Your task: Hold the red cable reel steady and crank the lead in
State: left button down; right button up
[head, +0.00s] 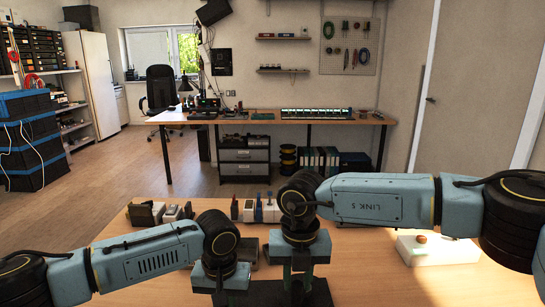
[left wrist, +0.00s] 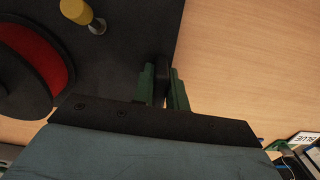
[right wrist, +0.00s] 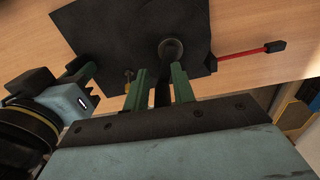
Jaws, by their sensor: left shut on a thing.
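The red cable reel shows in the left wrist view as a red drum (left wrist: 52,58) between black flanges, beside a black base plate (left wrist: 140,35). A yellow knob (left wrist: 75,11) on a metal pin stands near it. My left gripper (left wrist: 163,82) is shut on a dark upright part at the plate's edge. My right gripper (right wrist: 160,85) is open, its fingers either side of a dark post with a round end (right wrist: 171,48), with gaps showing. A red lead (right wrist: 240,51) with a black end lies right of the plate. In the head view, my arms and wrists hide the reel.
The wooden table (head: 370,275) is bare at front right. Small blocks and holders (head: 160,213) line the back edge. My two grippers are close together over the plate.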

notch_tip(320, 180, up, 12)
dwell(0.6)
jog(key=shift+o, duration=1.6)
jog(key=shift+s+a+f, duration=0.1)
jog(key=shift+s+f, duration=0.15)
jog(key=shift+f, duration=0.2)
jog(key=shift+s+a+f, duration=0.1)
jog(key=shift+s+f, duration=0.1)
jog(key=shift+f, duration=0.25)
jog(key=shift+s+f, duration=0.2)
jog(key=shift+f, duration=2.35)
jog(key=shift+s+f, duration=0.15)
jog(key=shift+f, duration=2.4)
